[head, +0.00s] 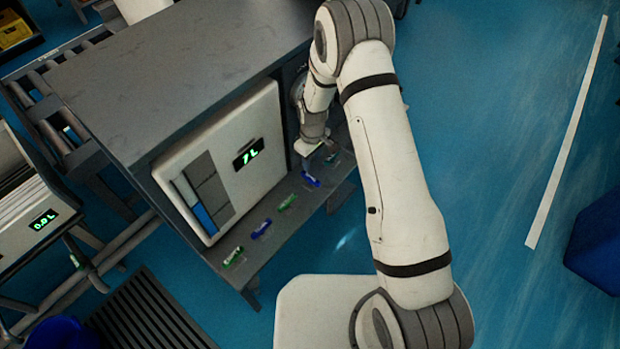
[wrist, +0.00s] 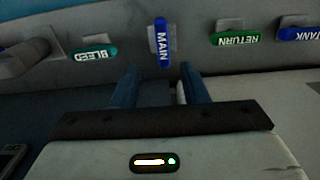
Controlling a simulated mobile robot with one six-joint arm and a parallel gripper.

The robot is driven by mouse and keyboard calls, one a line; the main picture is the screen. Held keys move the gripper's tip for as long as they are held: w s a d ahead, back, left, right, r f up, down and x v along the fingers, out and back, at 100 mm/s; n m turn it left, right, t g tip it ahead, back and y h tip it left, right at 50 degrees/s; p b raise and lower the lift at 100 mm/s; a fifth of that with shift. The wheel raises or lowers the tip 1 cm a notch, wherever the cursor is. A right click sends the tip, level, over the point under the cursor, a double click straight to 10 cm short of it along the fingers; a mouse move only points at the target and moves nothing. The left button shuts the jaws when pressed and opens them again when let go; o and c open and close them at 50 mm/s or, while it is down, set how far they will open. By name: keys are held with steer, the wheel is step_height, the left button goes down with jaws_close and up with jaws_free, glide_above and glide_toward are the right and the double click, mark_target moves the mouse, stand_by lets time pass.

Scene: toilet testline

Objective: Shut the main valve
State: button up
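The main valve handle (wrist: 162,42) is blue, marked MAIN, and stands lengthwise up the wrist view, while its neighbours lie crosswise. In the head view it appears to be the blue handle (head: 310,179) on the ledge, close to my gripper. In the wrist view my gripper (wrist: 158,70) is open, with a clear gap between its two dark blue fingers. The handle shows beyond the fingertips, lined up with the gap, and nothing is held.
The teal BLEED handle (wrist: 93,54) is left of MAIN; green RETURN (wrist: 235,39) and blue TANK (wrist: 300,34) are right. A grey knob (wrist: 22,58) sits far left. In the head view a white tank (head: 250,120) reading 7 L stands behind the ledge, under a grey tabletop (head: 180,60).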

mark_target(311, 177)
steer(key=f, duration=0.6)
steer(key=f+b, duration=0.1)
steer(key=f, duration=0.2)
steer(key=shift+a+f, duration=0.25)
steer(key=shift+f, duration=0.1)
jaws_close()
